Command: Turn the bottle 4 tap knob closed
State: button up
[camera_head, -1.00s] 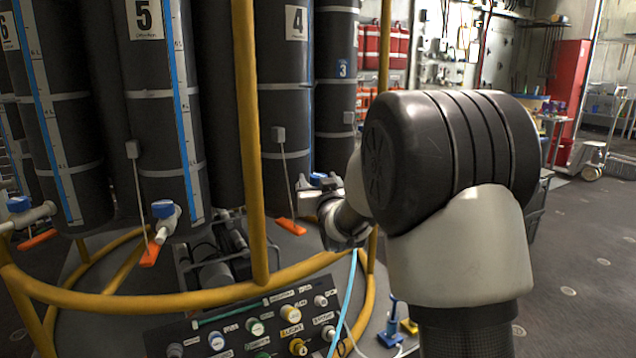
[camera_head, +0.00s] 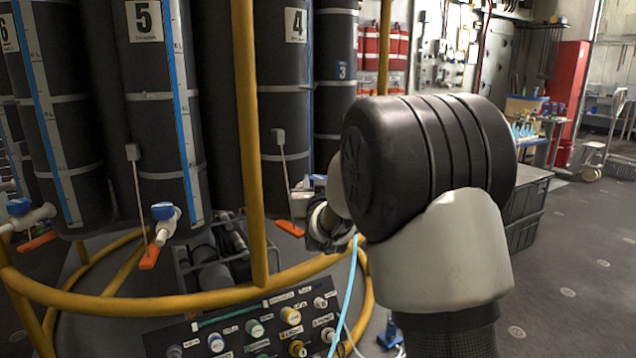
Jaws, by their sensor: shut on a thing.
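Bottle 4 (camera_head: 283,110) is a tall dark cylinder with a white "4" label, standing behind the yellow rail post. My gripper (camera_head: 304,190) is at the lower right side of this bottle, at tap height. It is shut on the bottle 4 tap knob, of which only a small blue piece (camera_head: 318,178) shows by the fingers. The fingertips and most of the tap are hidden by the gripper and my wrist. The knob's angle cannot be told.
A yellow tubular rail (camera_head: 190,299) with an upright post runs in front of the bottles. A knob panel (camera_head: 250,330) sits below it. Bottle 5 (camera_head: 150,75) has a blue-knobbed tap (camera_head: 163,211). A light-blue hose (camera_head: 347,295) hangs below my wrist. Dark crates (camera_head: 525,210) stand at right.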

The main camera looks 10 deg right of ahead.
aim_at(318, 177)
jog(key=m+h+p, duration=0.2)
jog(key=h, duration=0.1)
jog(key=g+h+p, duration=0.1)
jog(key=shift+a+r+m+h, duration=0.15)
jog(key=shift+r+m+h, duration=0.15)
jog(key=shift+m, duration=0.1)
jog(key=m+g+h+p, duration=0.1)
jog(key=m+h+p, duration=0.1)
jog(key=p, duration=0.1)
jog(key=shift+f, duration=0.1)
jog(key=shift+f+m+g+h+p, duration=0.15)
jog(key=shift+m+g+h+p, duration=0.6)
jog(key=shift+h+p, duration=0.3)
jog(key=shift+d+h, duration=0.2)
jog(key=shift+h, duration=0.05)
jog(key=o, duration=1.1)
jog(key=shift+c, duration=0.2)
notch_tip(318, 177, up, 10)
jog(key=shift+p, duration=1.2)
